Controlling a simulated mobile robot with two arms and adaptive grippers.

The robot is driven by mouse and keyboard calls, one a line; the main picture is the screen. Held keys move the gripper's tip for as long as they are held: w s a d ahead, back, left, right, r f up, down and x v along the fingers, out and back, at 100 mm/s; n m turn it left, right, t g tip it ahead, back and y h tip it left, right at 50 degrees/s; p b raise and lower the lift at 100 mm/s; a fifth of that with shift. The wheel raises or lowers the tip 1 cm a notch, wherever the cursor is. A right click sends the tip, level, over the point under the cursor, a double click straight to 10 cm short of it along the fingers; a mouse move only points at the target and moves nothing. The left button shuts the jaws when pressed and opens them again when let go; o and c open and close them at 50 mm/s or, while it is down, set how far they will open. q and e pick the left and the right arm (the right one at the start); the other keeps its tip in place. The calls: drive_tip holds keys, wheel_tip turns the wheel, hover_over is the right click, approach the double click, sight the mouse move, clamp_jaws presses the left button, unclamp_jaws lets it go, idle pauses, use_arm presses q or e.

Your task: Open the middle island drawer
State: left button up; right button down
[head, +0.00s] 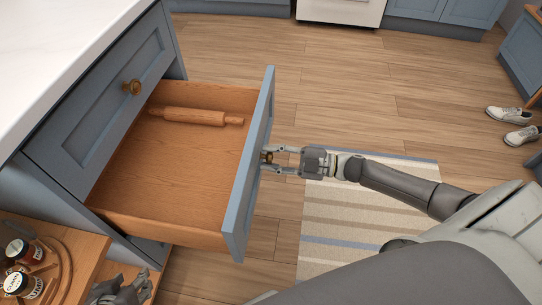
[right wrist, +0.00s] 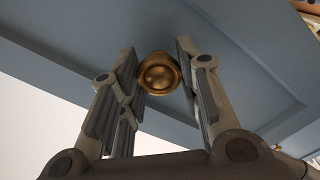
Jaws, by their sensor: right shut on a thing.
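The middle island drawer (head: 190,222) stands pulled well out in the head view, below a shut upper drawer (head: 98,112). It has a blue-grey front and a wooden box. The right wrist view shows the knob (right wrist: 159,74) between the two fingers. My left gripper (head: 122,291) is low at the left bottom edge, partly cut off, and its jaws are unclear.
A wooden pull-out shelf (head: 75,262) with several jars (head: 24,252) is at the bottom left. The white worktop (head: 60,40) is above the drawers. A striped rug (head: 330,225) lies on the floor under my right arm. White shoes (head: 507,117) are at the far right.

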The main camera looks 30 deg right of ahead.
drive_tip(key=c, duration=1)
unclamp_jaws()
drive_tip(key=shift+c, duration=0.2)
drive_tip(key=v, duration=1.2)
